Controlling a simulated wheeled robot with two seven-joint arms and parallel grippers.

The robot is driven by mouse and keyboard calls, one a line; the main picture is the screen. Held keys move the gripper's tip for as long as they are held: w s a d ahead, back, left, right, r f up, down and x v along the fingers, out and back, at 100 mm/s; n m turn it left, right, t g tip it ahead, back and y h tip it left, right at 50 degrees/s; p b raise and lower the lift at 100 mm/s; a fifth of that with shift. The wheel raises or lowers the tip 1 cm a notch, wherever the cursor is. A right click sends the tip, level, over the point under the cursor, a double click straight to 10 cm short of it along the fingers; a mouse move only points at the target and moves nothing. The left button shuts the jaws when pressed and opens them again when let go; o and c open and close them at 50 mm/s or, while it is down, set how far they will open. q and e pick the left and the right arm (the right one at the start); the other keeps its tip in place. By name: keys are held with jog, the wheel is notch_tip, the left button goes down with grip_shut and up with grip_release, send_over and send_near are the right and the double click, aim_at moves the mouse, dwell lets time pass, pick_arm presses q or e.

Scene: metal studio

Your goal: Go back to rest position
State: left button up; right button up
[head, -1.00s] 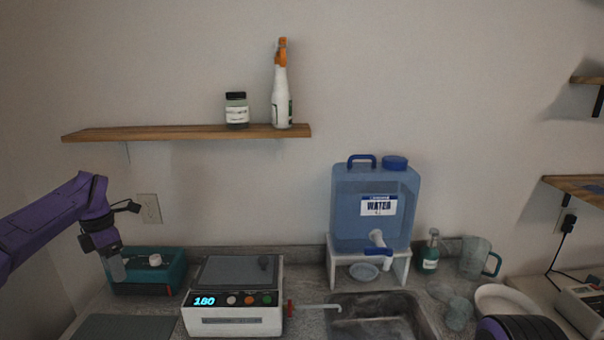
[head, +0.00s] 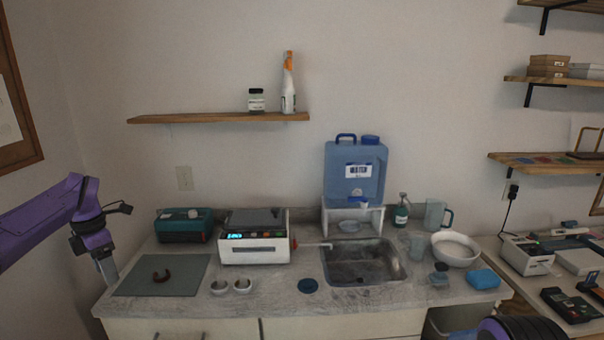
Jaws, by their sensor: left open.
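My left gripper (head: 107,268) hangs at the left in the head view, at the end of my purple left arm. Its fingers point down beside the left edge of the counter, left of the grey-green mat (head: 190,285). It is open and nothing shows between its fingers. My right gripper is not in view; only a dark and purple part of my right arm shows at the bottom right.
The counter (head: 270,304) holds a dark red curved piece (head: 161,276), a white device (head: 254,250), two small cups, a sink (head: 362,266), a white bowl (head: 455,249) and a blue sponge (head: 482,279). A water jug (head: 355,190) stands behind the sink. Another worktop with devices (head: 527,256) is at right.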

pick_arm(q)
jog(key=s+d+f+m+t+y+b, duration=0.2)
jog(key=d+f+m+t+y, duration=0.4)
jog(key=f, duration=0.7)
jog(key=s+d+f+m+t+y+b, duration=0.1)
jog(key=s+d+f+m+y+b, duration=0.15)
jog(key=d+f+m, duration=0.8)
jog(key=s+d+f+h+b, duration=0.1)
jog(key=s+d+f+h, duration=0.25)
jog(key=s+f, duration=1.05)
jog(key=s+f+m+g+b, duration=0.1)
jog(key=s+f+m, duration=0.2)
jog(key=s, duration=0.6)
jog(key=s+f+m+g+h+b, duration=0.1)
jog(key=s+f+m+g+b, duration=0.1)
jog(key=s, duration=0.8)
jog(key=shift+f+m+g, duration=0.3)
jog(key=shift+f+m, duration=0.25)
jog(key=shift+f, duration=0.2)
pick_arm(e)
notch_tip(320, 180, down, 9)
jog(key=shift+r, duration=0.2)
